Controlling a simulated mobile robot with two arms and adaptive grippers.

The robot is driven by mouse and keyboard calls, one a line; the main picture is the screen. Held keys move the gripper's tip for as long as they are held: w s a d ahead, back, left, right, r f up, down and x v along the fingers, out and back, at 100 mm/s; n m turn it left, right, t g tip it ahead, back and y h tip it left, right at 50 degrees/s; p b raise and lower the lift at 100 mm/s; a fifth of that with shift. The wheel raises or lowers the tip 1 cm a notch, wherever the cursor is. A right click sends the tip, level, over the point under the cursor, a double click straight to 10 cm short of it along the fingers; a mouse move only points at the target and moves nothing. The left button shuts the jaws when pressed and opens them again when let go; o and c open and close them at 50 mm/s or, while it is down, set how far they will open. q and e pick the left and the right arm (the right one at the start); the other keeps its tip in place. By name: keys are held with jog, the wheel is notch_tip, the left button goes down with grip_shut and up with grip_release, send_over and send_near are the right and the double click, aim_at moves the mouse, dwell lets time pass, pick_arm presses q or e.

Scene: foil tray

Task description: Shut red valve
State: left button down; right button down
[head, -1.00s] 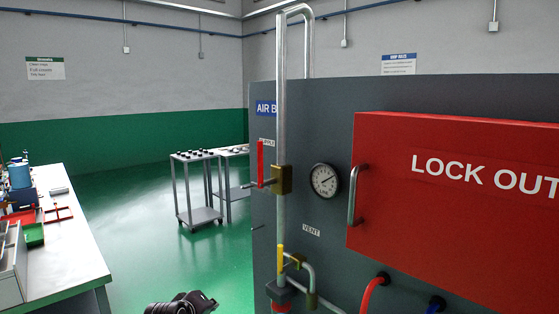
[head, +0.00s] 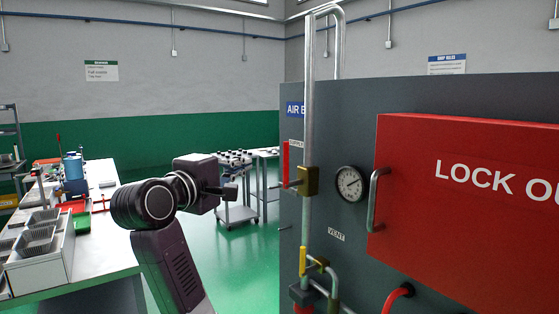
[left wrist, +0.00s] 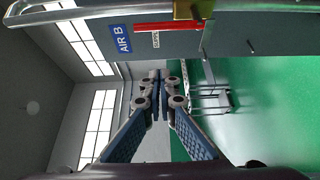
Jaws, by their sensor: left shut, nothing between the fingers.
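The red valve handle (head: 286,163) stands upright along the vertical pipe, joined to a brass valve body (head: 308,181) on the grey panel. In the left wrist view the red handle (left wrist: 168,26) lies sideways near the top, next to the brass body (left wrist: 188,9). My left gripper (head: 232,190) is shut and empty, to the left of the handle and apart from it. In the left wrist view its fingertips (left wrist: 158,76) meet below the handle in the picture. My right gripper is not in view.
A pressure gauge (head: 350,183) and the red lock out box (head: 455,190) are right of the pipe (head: 308,110). A yellow handle (head: 303,252) is lower on the pipe. A workbench (head: 110,235) stands at left, and a cart (head: 238,213) stands behind my gripper.

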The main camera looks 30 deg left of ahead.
aim_at(286, 166)
pick_arm(q)
jog(key=w+d+p, duration=0.2)
jog(key=w+p, duration=0.3)
jog(key=w, duration=0.4)
jog(key=shift+d, duration=0.4)
jog(key=shift+w+a, duration=0.1)
jog(key=shift+w, duration=0.05)
